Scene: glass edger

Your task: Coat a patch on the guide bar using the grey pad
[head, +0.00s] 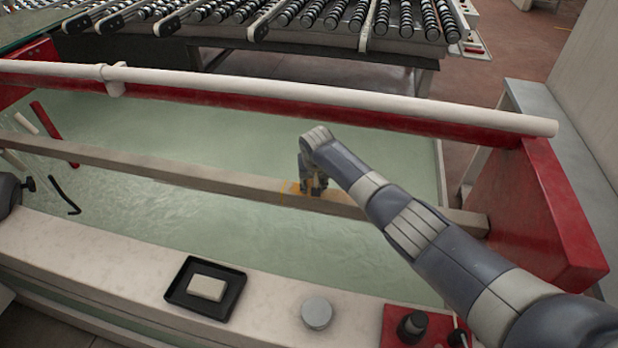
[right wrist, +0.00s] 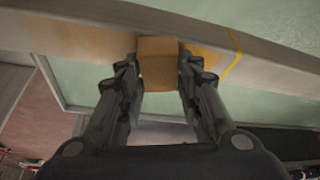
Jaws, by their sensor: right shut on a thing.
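The guide bar (head: 180,170) is a long beige beam across the green water trough. An orange-brown stain (head: 291,188) shows on it beside my right gripper (head: 313,184). In the right wrist view, my right gripper (right wrist: 160,85) is shut on an orange-brown block-shaped pad (right wrist: 159,65). The pad's far end is at the bar (right wrist: 90,40) and appears to touch it. Brown smearing and part of a yellow outline (right wrist: 236,52) show on the bar around it. The held pad does not look grey here. My left gripper is not in view.
On the front ledge are a black tray (head: 235,294) with an off-white block (head: 207,288), a round grey lid or tin (head: 316,313) and a red mat (head: 395,318) with a dark object. A white pipe (head: 300,92) runs behind the bar. Rollers (head: 340,18) stand beyond.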

